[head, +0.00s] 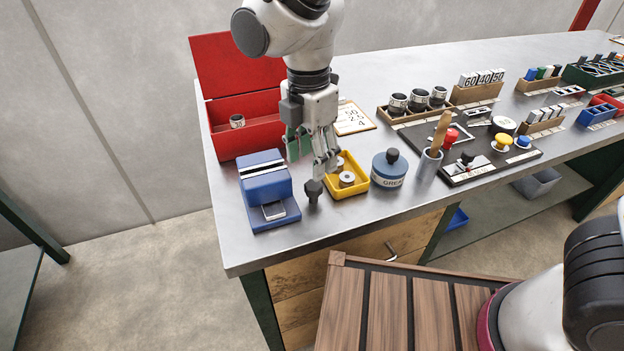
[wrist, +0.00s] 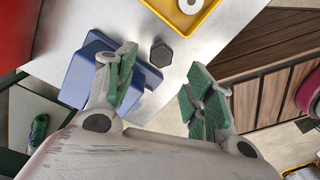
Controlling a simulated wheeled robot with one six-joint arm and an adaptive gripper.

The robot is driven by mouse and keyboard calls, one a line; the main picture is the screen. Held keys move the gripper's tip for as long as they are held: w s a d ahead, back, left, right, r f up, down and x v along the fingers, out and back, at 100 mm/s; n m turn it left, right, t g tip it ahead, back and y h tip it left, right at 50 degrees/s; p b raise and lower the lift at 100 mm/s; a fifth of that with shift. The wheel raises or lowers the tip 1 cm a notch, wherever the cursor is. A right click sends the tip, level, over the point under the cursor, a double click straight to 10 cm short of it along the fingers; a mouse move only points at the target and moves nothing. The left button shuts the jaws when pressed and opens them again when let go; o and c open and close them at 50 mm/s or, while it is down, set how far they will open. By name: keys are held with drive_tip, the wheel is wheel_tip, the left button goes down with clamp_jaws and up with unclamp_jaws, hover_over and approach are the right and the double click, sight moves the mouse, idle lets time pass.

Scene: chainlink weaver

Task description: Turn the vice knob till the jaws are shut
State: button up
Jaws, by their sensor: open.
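A blue block-like device (head: 264,180), which looks like the vice, stands near the bench's left front corner. It has a pale strip across its top and a silver plate on its low front. A dark knob-like piece (head: 314,188) stands just right of it. In the wrist view this piece is a dark hexagon (wrist: 161,54) beside the blue device (wrist: 82,78); I cannot tell whether they are joined. My gripper (head: 309,156) points down above and behind the dark piece, open and empty. In the wrist view its green-padded fingers (wrist: 160,88) are wide apart. They partly cover the blue device.
A yellow tray (head: 360,191) with metal rings and a blue grease tin (head: 389,168) stand close on the right. An open red box (head: 226,137) is behind left. A cup (head: 428,165) holds a wooden handle. The bench's front edge is near.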

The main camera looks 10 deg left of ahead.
sight(313, 184)
wheel_tip(313, 184, down, 7)
drive_tip(key=shift+d+r, duration=0.1)
drive_tip(key=shift+d, duration=0.05)
drive_tip(key=shift+c, duration=0.2)
drive_tip(key=c, duration=1)
